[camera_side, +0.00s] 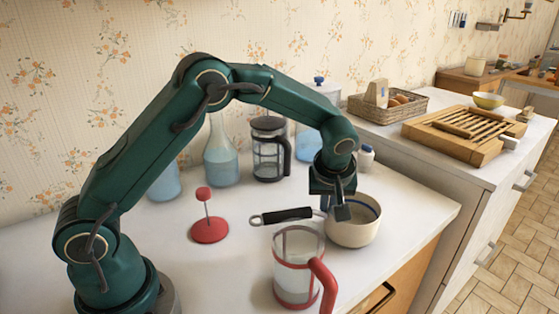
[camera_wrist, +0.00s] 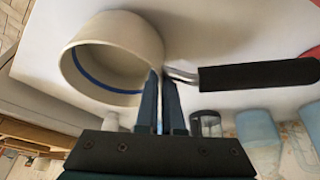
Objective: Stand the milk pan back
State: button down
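The milk pan (camera_side: 356,234) is cream with a blue line inside its rim and a black handle (camera_side: 283,215) pointing left. It looks upright, on or just above the white counter; I cannot tell which. In the wrist view the pan (camera_wrist: 125,40) is at upper left and its handle (camera_wrist: 258,75) reaches right. My gripper (camera_side: 342,208) comes down at the pan's handle side. In the wrist view the fingers (camera_wrist: 161,78) are close together, with the rim by the handle's root between them. The exact contact is partly hidden.
A glass jug with a red frame (camera_side: 291,298) stands just in front of the handle. A red plunger (camera_side: 209,229) stands left. A black press (camera_side: 268,150), a bottle (camera_side: 221,160) and a small white jar (camera_side: 366,157) stand behind. The counter's edge is right of the pan.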

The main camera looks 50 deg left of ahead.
jog(key=shift+f, duration=0.45)
jog(key=shift+f, duration=0.1)
jog(key=c, duration=1.5)
grip_release()
jog(key=shift+f, duration=0.1)
jog(key=o, duration=0.5)
jog(key=shift+c, duration=0.2)
jog(key=v, duration=1.1)
jog(key=s+a+r+m+t+h, duration=0.15)
jog(key=s+r+m, duration=0.3)
jog(key=s, duration=0.45)
jog(key=s+f+m+h, duration=0.1)
jog(key=s+m, duration=0.4)
jog(key=s, duration=0.6)
jog(key=shift+f+t+h, duration=0.35)
jog(key=shift+f+t, duration=0.1)
jog(key=shift+f, duration=0.15)
